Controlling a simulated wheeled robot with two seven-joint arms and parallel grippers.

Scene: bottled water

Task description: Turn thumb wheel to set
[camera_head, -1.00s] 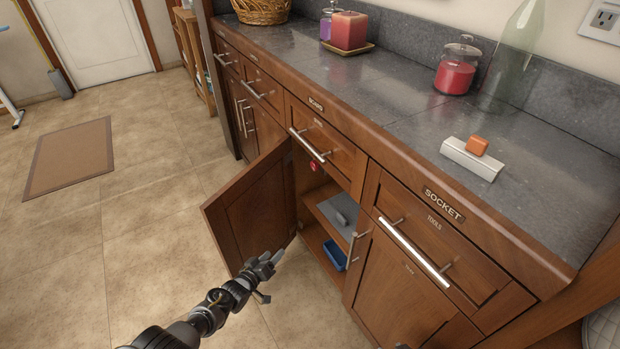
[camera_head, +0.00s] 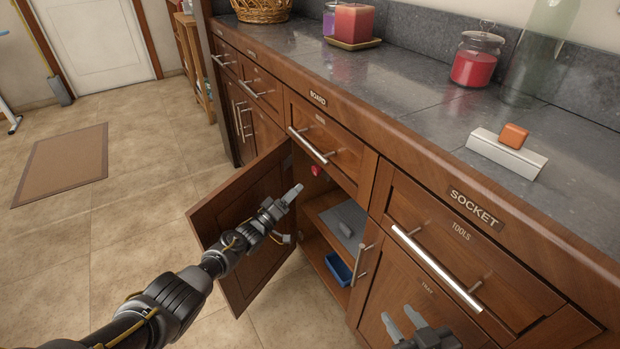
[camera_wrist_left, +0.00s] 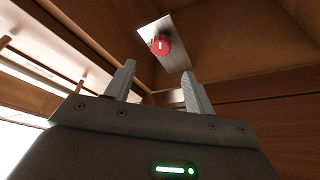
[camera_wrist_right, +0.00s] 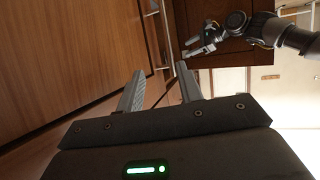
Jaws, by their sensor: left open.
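The thumb wheel, a small red knob (camera_head: 316,171), sits inside the open cabinet, high up under the drawer. In the left wrist view the red wheel (camera_wrist_left: 160,44) has a pale mark and is mounted on a metal plate (camera_wrist_left: 177,62). My left gripper (camera_head: 295,191) is at the cabinet opening, just below and left of the wheel in the head view. Its fingers are apart with nothing between them, and the wheel shows beyond the tips (camera_wrist_left: 158,70). My right gripper (camera_head: 402,318) is in front of the closed right door, its fingers apart and empty (camera_wrist_right: 158,75).
A shelf with a grey object (camera_head: 345,229) and a blue tray (camera_head: 338,268) lie inside. Drawer handles (camera_head: 435,268) stick out at the right.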

